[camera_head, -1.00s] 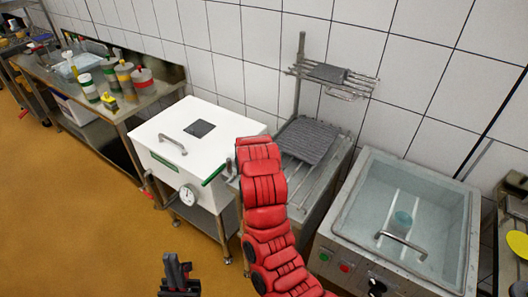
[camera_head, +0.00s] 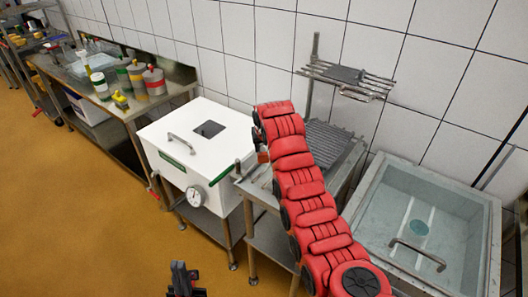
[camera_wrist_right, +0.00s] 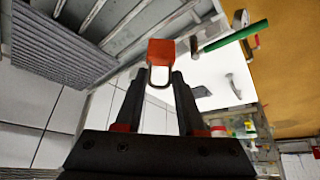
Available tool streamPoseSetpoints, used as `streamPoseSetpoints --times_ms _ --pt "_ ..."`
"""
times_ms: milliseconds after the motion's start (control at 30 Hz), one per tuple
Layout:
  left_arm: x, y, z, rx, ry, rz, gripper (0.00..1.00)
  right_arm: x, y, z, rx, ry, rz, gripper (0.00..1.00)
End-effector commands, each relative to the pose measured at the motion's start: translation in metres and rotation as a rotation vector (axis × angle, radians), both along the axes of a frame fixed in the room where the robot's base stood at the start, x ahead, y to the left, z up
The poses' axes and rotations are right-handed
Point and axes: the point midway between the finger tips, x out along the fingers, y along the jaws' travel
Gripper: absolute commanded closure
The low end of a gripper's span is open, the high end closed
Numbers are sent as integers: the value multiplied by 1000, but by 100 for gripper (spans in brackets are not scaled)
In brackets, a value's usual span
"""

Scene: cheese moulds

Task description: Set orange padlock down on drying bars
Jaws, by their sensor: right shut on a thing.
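The orange padlock (camera_wrist_right: 161,52) is in the right wrist view, its dark shackle between the fingertips of my right gripper (camera_wrist_right: 160,82). The gripper is shut on it and the orange body sticks out beyond the tips. Metal bars (camera_wrist_right: 128,22) lie behind the padlock, beside a grey ribbed mat; the padlock appears clear of them, though the gap is hard to judge. In the head view my red right arm reaches over the barred stand (camera_head: 345,168) and hides most of the gripper. My left gripper (camera_head: 183,278) is low in the head view; its opening is unclear.
A white lidded vat (camera_head: 205,150) with a gauge stands left of the barred stand. A water basin (camera_head: 440,215) stands right. A small barred wall shelf (camera_head: 345,80) holds a grey piece above. Jars (camera_head: 155,82) stand on the far-left bench.

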Motion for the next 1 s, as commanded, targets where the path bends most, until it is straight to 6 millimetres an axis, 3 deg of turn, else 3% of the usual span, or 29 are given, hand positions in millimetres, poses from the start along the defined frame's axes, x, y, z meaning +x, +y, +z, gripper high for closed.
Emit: streamPoseSetpoints --times_ms 200,400,767,800,933,1000 --pt "0 0 7 0 0 0 100 4 -1 -4 1 1 0 100" --pt "0 0 26 0 0 0 100 3 -1 -30 0 5 -1 100" --pt "0 0 19 0 0 0 100 4 -1 -40 2 -1 0 100" --pt "0 0 21 0 0 0 100 4 -1 -39 2 -1 0 56" --pt "0 0 21 0 0 0 100 4 -1 -38 2 -1 0 33" --pt "0 0 21 0 0 0 100 4 -1 -38 2 -1 0 32"
